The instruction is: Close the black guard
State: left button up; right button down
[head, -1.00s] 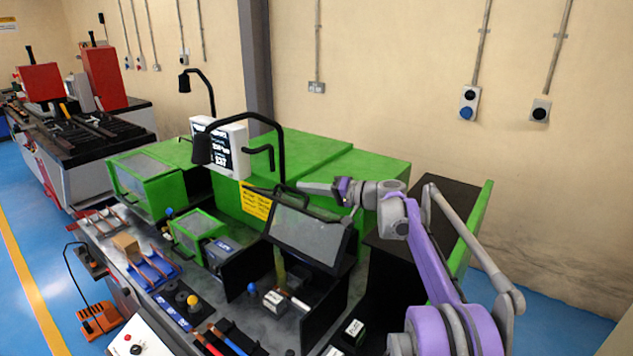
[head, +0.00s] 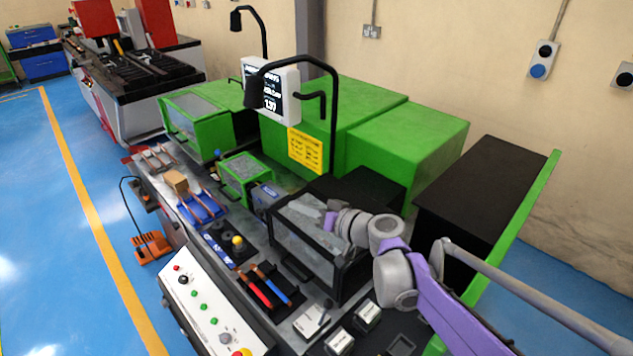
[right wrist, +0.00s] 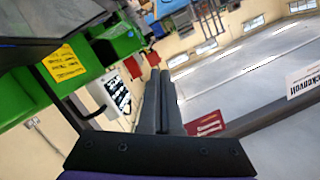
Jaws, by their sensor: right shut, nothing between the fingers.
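The black guard (head: 303,240) is a black frame with a grey see-through window, at the middle of the green machine in the head view. It is down, its window facing the front left over the work area. My right gripper (head: 331,222) is at the guard's upper right part in the head view, its fingers mostly hidden by my own wrist. I cannot tell whether it touches the guard. In the right wrist view its two grey fingers (right wrist: 162,98) are together with nothing between them. My left gripper is not in view.
A black lamp arm (head: 333,120) rises behind the guard. A yellow notice (head: 306,151) is on the green housing (head: 408,142). A control panel (head: 210,310) with buttons stands at the front. Red and blue handled tools (head: 268,286) lie before the guard.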

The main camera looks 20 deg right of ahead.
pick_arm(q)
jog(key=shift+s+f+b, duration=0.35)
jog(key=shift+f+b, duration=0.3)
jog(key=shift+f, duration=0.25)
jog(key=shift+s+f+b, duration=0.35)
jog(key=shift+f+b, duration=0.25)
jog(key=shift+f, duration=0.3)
pick_arm(e)
jog(key=s+a+f+n+h, duration=0.1)
jog(key=a+f+n, duration=0.1)
jog(key=f, duration=0.4)
jog(key=s+a+f+n+h, duration=0.1)
jog(key=a+f+n, duration=0.2)
jog(key=f, duration=0.4)
jog(key=shift+f+t, duration=0.25)
jog(key=shift+t, duration=0.05)
